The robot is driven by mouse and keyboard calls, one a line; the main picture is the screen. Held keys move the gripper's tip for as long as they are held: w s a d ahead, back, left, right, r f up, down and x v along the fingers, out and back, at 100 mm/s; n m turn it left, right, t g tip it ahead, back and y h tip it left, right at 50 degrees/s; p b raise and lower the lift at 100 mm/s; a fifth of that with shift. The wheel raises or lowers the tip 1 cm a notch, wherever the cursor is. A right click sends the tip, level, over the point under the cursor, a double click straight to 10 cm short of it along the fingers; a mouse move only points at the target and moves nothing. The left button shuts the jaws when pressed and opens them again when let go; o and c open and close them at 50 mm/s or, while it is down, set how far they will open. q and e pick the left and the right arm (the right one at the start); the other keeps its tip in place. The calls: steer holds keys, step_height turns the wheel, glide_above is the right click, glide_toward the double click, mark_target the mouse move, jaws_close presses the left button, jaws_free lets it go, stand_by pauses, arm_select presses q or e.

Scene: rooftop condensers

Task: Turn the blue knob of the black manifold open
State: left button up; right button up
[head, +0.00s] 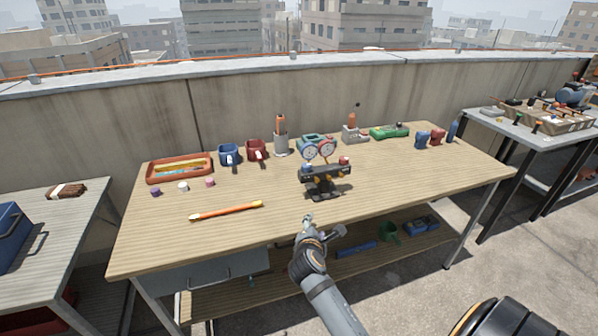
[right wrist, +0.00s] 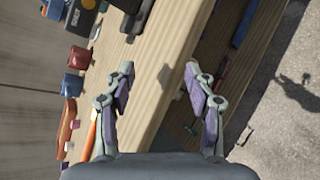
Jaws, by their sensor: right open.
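The black manifold (head: 318,173) stands upright on the wooden workbench, with a blue gauge (head: 309,151) and a red gauge (head: 327,149) on top. The blue knob (head: 305,168) is small at its left end, and a red knob (head: 345,161) is at its right end. The knob's turn position is too small to tell. My right gripper (head: 319,225) is open and empty by the bench's front edge, in front of the manifold and apart from it. In the right wrist view, its spread fingers (right wrist: 158,76) straddle the bench edge. My left gripper is not in view.
A lower shelf holds several items. A concrete parapet (head: 240,110) runs behind.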

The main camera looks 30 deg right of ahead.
mark_target(306, 168)
steer(key=w+r+n, duration=0.1)
steer(key=w+d+r+n+t+h, duration=0.1)
steer(key=w+r+n, duration=0.2)
steer(key=shift+w+d+r+n+t+h, duration=0.15)
steer(key=shift+d+r+n+t+h, duration=0.15)
steer(key=shift+d+n, duration=0.1)
steer(key=w+a+r+n+t+h, duration=0.1)
steer(key=w+r+n+t, duration=0.1)
steer(key=w+r+n, duration=0.3)
steer(key=shift+n, duration=0.6)
steer(key=x, duration=0.3)
steer(key=r+x, duration=0.1)
steer(key=x, duration=0.2)
steer(key=b+x, duration=0.1)
steer(key=x, duration=0.2)
steer(key=shift+w+d+r, duration=0.1)
steer(key=shift+d+r, duration=0.15)
steer(key=shift+d, duration=0.25)
